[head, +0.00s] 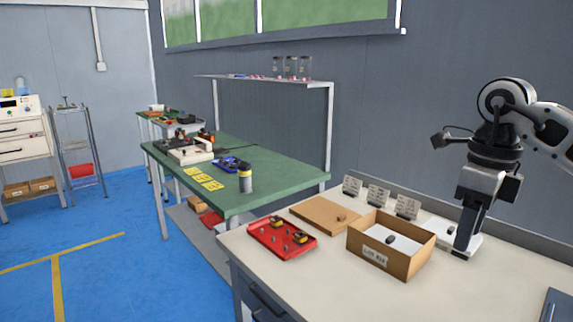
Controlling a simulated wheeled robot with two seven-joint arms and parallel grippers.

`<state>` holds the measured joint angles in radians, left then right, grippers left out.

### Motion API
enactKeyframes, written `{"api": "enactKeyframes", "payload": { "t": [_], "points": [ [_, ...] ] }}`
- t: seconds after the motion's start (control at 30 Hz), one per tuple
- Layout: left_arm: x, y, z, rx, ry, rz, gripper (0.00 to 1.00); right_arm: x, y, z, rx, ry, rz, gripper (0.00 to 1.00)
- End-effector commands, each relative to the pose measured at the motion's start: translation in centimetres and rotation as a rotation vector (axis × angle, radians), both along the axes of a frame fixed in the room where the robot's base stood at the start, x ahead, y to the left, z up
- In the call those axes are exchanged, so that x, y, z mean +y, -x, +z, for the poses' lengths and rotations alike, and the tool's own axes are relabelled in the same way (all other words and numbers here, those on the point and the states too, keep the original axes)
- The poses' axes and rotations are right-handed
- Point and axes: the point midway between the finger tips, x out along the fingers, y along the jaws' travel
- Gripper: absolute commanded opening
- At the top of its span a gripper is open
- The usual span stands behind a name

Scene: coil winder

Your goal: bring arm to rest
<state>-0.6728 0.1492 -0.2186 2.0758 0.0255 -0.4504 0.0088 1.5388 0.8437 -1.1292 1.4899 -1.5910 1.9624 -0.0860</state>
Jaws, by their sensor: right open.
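My right arm comes in from the right edge, and its gripper (463,250) points down beside the right side of a cardboard box (408,266) on the light worktable (330,284). The gripper is open, and I see nothing held in it. Its fingers overlap a white scale-like plate (478,243) behind them; I cannot tell whether they touch it. A small dark part (390,239) lies inside the labelled box. My left gripper is out of view.
A red tray (266,248) with small parts and a brown board (312,217) lie left of the box. Label cards (378,195) stand behind it. A green bench (280,178) with tools stands further back. The table front is clear.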

Motion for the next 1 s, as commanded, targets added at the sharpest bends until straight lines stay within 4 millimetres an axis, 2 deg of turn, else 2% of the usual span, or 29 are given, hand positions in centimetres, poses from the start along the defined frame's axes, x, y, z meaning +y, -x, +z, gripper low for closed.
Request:
{"api": "enactKeyframes", "payload": {
  "t": [0.03,0.27,0.37,0.47,0.6,0.7,0.77,0.83,0.93,1.0],
  "points": [
    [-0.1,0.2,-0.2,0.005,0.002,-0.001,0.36,1.4,0.0,-1.2,0.011,-0.039,0.028,0.50],
    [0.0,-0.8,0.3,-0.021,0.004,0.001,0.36,7.5,0.6,-5.1,0.043,-0.249,0.113,0.50],
    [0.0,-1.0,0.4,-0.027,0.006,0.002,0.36,10.9,1.4,-6.8,0.070,-0.376,0.145,0.50],
    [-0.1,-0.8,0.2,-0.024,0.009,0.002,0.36,15.2,2.8,-8.7,0.112,-0.549,0.166,0.50],
    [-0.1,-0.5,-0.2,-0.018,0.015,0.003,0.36,23.3,6.4,-10.2,0.231,-0.955,0.123,0.50],
    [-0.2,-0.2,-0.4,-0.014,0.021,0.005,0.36,27.7,8.5,-9.3,0.343,-1.299,-0.019,0.50],
    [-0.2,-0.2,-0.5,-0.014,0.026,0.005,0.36,29.2,9.0,-8.4,0.416,-1.489,-0.149,0.50],
    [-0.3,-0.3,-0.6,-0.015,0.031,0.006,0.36,29.8,8.8,-7.7,0.503,-1.694,-0.345,0.50],
    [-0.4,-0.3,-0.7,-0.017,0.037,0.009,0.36,28.8,7.5,-8.1,0.627,-1.930,-0.697,0.50],
    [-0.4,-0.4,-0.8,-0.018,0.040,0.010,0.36,27.0,6.3,-9.9,0.711,-2.046,-0.993,0.50]
  ]
}}
